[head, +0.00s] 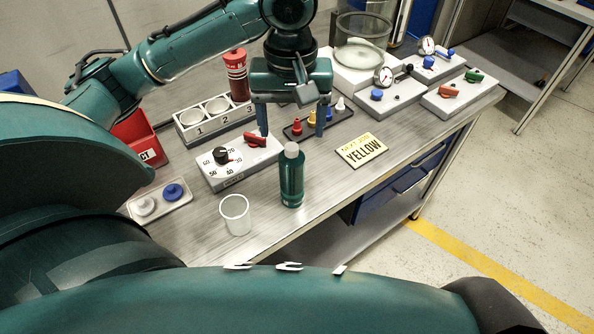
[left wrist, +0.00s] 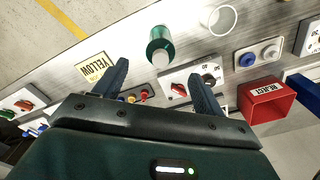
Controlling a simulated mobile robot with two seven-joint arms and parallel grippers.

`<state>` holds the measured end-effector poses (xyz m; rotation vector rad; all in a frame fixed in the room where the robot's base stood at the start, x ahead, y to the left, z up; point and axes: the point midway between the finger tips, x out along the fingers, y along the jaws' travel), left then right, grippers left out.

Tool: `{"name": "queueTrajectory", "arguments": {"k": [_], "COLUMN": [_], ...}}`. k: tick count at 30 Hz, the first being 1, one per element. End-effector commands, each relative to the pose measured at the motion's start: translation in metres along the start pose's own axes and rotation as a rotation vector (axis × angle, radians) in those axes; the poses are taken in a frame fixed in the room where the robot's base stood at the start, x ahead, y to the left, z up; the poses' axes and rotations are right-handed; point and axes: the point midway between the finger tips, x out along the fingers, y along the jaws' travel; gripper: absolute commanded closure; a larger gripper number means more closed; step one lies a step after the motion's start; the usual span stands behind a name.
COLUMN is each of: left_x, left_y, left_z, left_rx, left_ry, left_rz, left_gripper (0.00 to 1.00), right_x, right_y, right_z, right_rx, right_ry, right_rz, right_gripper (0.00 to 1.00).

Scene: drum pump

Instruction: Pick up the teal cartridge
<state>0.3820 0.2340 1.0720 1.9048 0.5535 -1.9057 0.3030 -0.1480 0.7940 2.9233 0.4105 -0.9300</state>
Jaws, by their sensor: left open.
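The teal cartridge (head: 291,178) stands upright on the metal table near its front edge, with a grey cap on top. It also shows in the left wrist view (left wrist: 160,47), beyond and between the fingertips. My left gripper (head: 292,132) is open and empty, pointing down. It hangs behind the cartridge in the head view, over the area of the dial box and the small peg tray, and is apart from the cartridge. My right gripper is not in view.
A clear cup (head: 235,214) stands left of the cartridge. A dial box (head: 238,164) with a red handle is behind it. A YELLOW card (head: 361,150) lies to the right. A numbered rack (head: 214,120), red cartridge (head: 237,75) and red REJECT bin (left wrist: 267,101) are farther off.

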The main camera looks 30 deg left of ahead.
Motion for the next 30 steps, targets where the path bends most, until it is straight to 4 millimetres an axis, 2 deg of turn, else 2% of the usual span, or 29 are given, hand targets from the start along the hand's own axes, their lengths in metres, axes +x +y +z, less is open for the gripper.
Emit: {"name": "queueTrajectory", "arguments": {"k": [1, 6, 14, 21, 25, 30], "left_x": [0.015, 0.044, 0.064, 0.099, 0.11, 0.111], "left_y": [0.0, 0.0, 0.001, -0.001, 0.0, 0.0], "left_z": [0.001, 0.0, 0.0, -0.001, -0.001, -0.002], "left_rx": [0.001, 0.001, 0.003, 0.003, 0.003, 0.004], "left_ry": [-0.006, -0.003, -0.001, -0.002, 0.0, 0.001], "left_rz": [-0.002, 0.0, 0.003, 0.001, 0.003, 0.004], "left_gripper": [0.3, 0.3, 0.3, 0.3, 0.3, 0.3], "right_x": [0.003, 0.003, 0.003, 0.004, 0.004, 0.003], "right_y": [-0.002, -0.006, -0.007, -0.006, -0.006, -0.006], "right_z": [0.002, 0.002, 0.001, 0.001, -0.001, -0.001], "right_rx": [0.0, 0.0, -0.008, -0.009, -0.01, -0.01], "right_ry": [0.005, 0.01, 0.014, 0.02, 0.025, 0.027], "right_rz": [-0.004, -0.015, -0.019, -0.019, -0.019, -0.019], "right_gripper": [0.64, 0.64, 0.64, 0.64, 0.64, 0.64]}}
